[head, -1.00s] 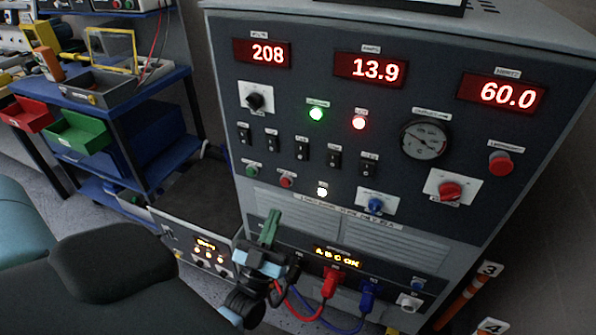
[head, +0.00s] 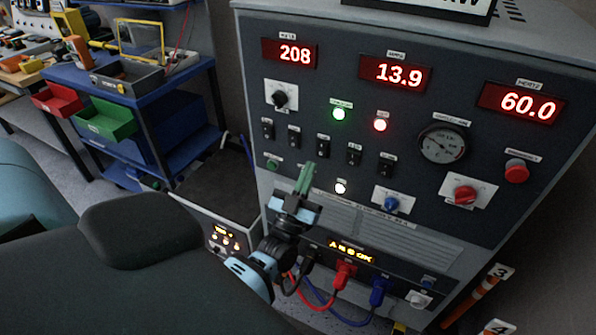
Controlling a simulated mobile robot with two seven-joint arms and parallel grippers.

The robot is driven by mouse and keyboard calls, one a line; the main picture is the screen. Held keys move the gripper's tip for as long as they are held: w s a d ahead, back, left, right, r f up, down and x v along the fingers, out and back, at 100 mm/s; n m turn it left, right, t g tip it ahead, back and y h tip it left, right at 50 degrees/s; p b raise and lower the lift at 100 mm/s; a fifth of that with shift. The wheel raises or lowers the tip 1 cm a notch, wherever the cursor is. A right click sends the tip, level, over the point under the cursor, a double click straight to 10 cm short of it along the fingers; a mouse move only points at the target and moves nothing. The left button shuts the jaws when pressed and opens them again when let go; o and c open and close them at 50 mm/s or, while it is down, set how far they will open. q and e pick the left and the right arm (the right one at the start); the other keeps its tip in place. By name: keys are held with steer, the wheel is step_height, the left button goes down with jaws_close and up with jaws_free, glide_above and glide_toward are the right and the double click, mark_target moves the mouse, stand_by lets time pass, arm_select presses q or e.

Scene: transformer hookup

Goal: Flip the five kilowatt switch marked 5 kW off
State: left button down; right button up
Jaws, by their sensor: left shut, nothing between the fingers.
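A row of several black rocker switches runs across the panel of the grey cabinet, from the leftmost switch (head: 267,130) through the middle switch (head: 323,146) to the rightmost switch (head: 386,165). Small labels sit above them, too small to read, so I cannot tell which is marked 5 kW. My left gripper (head: 305,178) has green fingers, shut and empty. In the picture its tips lie just below the switch row, under the second and middle switches; I cannot tell how far they are from the panel. It hides the red push button. My right gripper is not in view.
Above the switches are red displays (head: 394,73), a rotary knob (head: 280,96) and lit lamps. A green button (head: 272,164), blue knob (head: 391,203), red knob (head: 465,194) and red emergency button (head: 516,171) lie around. Cables (head: 345,275) hang below. A blue shelf (head: 150,105) stands left.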

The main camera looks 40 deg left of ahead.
mark_target(320, 153)
arm_select(q)
steer(key=shift+w+a+f, duration=0.15)
steer(key=shift+w+a, duration=0.1)
steer(key=shift+w, duration=0.7)
steer(key=shift+w+a+f, duration=0.15)
steer(key=shift+w+a, duration=0.05)
steer(key=shift+w, duration=0.75)
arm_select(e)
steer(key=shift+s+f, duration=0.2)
arm_select(q)
steer(key=shift+w+f+b, duration=0.25)
steer(key=shift+b, duration=0.25)
steer(key=shift+r, duration=0.15)
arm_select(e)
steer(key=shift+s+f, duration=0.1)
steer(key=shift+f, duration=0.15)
arm_select(q)
steer(key=shift+s, duration=0.1)
